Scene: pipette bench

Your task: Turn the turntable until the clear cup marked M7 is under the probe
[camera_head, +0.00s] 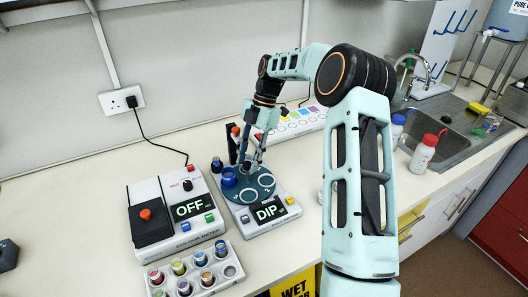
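The turntable (262,181) is a dark teal disc with pale ring marks, on a white unit whose display (268,212) reads DIP. A blue cup (228,178) stands at the disc's left edge. I cannot make out a cup marked M7; the marks are too small to read. A dark upright post (232,146) stands behind the disc; the probe itself is not clear, partly hidden by my gripper. My gripper (254,166) points down over the back middle of the disc. Whether it touches the disc, and how far its fingers are apart, is unclear.
A white colorimeter (178,237) with an OFF display stands left of the turntable. A rack (222,253) of capped vials is in front. A strip with coloured squares (298,122) lies behind. Bottles (424,152) and a sink (458,140) are at right.

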